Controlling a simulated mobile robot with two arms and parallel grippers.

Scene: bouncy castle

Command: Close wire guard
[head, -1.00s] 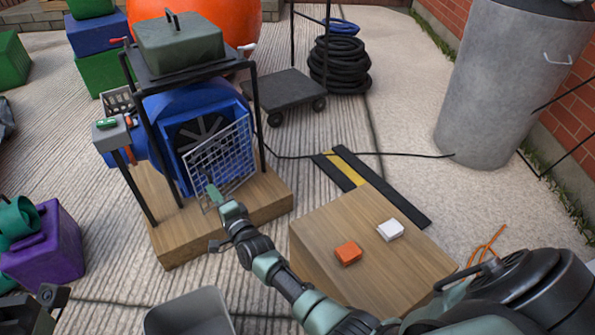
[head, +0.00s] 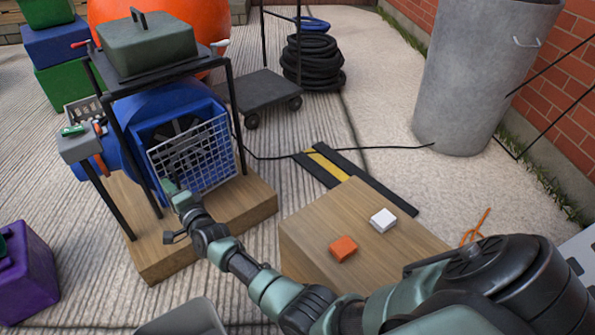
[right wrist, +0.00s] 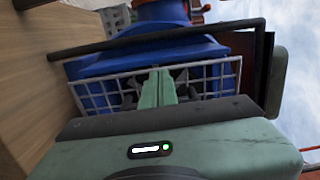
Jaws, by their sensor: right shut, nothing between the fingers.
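The white wire guard (head: 205,158) stands in front of the blue blower's (head: 140,130) outlet in the head view, with the dark fan partly visible behind its mesh. It looks slightly angled to the opening; any gap is hard to judge. My right gripper (head: 170,187) is at the guard's lower left side, shut and empty. In the right wrist view the shut green fingers (right wrist: 158,88) lie in front of the wire guard (right wrist: 205,80), overlapping its mesh. I cannot tell whether they touch it. My left gripper is not in view.
A black frame (head: 233,110) with a green box (head: 150,45) on top surrounds the blower on a wooden base (head: 250,200). A wooden block (head: 340,205) bears an orange block (head: 343,248) and a white block (head: 383,220). A purple box (head: 25,280) is at left.

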